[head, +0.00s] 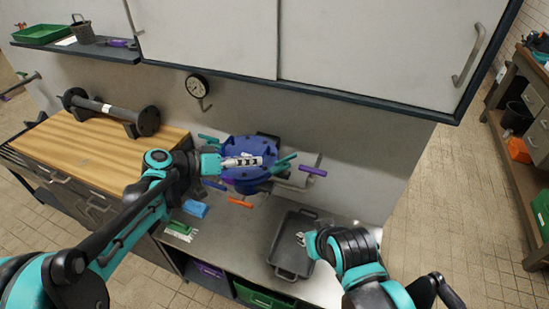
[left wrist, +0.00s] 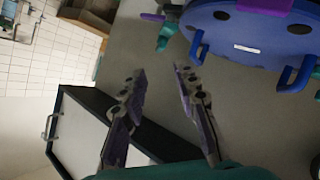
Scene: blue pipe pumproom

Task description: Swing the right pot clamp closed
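The round blue pot (head: 238,172) stands on the counter against the wall. The right pot clamp (head: 285,161) is teal and sits at the pot's right rim; a purple-tipped bar (head: 313,171) points outward beside it. In the left wrist view, a teal clamp with a purple end (left wrist: 168,32) sticks out from the left edge of the blue lid (left wrist: 235,38). My left gripper (head: 256,161) is above the lid, left of the right clamp. Its fingers (left wrist: 162,100) are spread with nothing between them. My right gripper (head: 302,239) is over the tray; its fingers are too small to judge.
A dark tray (head: 293,268) lies on the counter right of the pot. White wall cabinets (head: 360,50) overhang the counter. A pressure gauge (head: 197,86) is on the wall, and a wooden-topped cabinet (head: 85,150) with a dark pipe piece stands left. Blue and green items lie front left.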

